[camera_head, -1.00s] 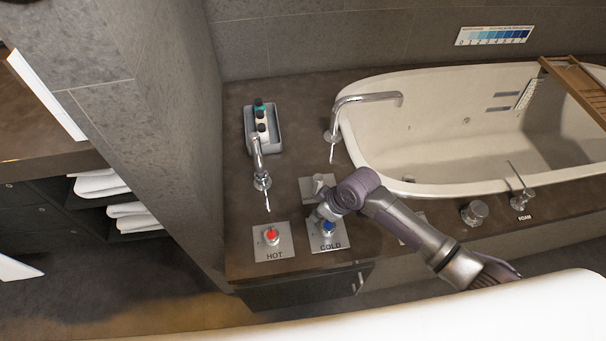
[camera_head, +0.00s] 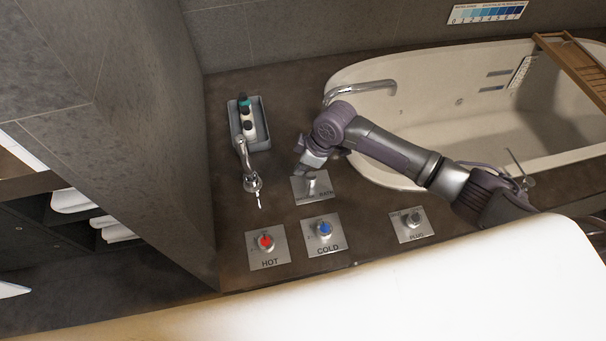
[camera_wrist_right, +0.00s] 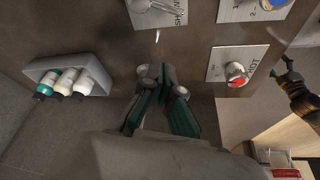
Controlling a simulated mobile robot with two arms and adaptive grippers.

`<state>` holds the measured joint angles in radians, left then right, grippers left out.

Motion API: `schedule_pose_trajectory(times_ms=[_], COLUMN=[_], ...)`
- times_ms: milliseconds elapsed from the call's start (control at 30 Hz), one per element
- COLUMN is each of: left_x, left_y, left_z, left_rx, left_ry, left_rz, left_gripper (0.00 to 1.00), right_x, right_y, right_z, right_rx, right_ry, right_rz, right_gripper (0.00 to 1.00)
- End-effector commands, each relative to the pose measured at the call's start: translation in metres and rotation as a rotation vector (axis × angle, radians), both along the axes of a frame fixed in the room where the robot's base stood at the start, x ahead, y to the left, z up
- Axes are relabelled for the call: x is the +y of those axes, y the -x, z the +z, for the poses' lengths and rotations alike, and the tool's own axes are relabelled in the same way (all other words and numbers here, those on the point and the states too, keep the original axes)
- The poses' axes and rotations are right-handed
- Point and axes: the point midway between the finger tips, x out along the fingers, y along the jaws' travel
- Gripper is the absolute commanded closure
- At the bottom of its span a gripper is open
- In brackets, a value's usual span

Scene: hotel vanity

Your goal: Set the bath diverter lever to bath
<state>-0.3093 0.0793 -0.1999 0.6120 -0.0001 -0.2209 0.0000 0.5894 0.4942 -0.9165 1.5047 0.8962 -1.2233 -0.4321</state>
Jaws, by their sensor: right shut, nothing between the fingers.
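The diverter is a square metal plate (camera_head: 325,193) with a small metal lever (camera_head: 311,181), on the dark counter behind the cold knob. BATH is printed at the plate's right. In the right wrist view the plate (camera_wrist_right: 178,18) is cut by the top edge, with part of SHOWER readable. My right gripper (camera_head: 309,166) is shut and empty, just behind the lever and partly over it; I cannot tell whether they touch or which way the lever points. Its fingers (camera_wrist_right: 162,75) show in the wrist view. A dark gripper-like shape, seemingly my left gripper (camera_wrist_right: 287,72), is at the right edge there.
The hot knob (camera_head: 266,242) and cold knob (camera_head: 324,229) are in front, the plug control (camera_head: 413,217) to the right. A faucet (camera_head: 247,170) and bottle tray (camera_head: 236,124) stand left, the tub (camera_head: 357,75) and its spout (camera_head: 360,88) behind. A wall bounds the left.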

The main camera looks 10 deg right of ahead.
Motion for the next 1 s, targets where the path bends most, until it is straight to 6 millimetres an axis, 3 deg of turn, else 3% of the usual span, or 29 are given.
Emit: schedule_pose_trajectory(times_ms=[433, 500, 700, 1000], left_x=[-0.001, -0.001, 0.001, 0.001], left_y=[-0.017, -0.017, -0.016, -0.012], left_z=[-0.010, -0.002, 0.002, 0.002], left_rx=[-0.026, -0.025, -0.024, -0.017], left_ry=[0.003, 0.002, 0.000, 0.000], left_rz=[0.000, 0.000, -0.001, -0.001], left_gripper=[0.30, 0.30, 0.30, 0.30], right_x=[0.030, 0.015, -0.003, -0.007], right_y=[-0.013, -0.007, 0.002, 0.004], right_z=[-0.087, -0.086, -0.091, -0.093], right_rx=[0.001, 0.000, -0.001, -0.001], right_ry=[0.001, 0.004, 0.001, 0.001], right_rz=[0.000, -0.002, 0.001, 0.002], right_gripper=[1.00, 1.00, 1.00, 1.00])
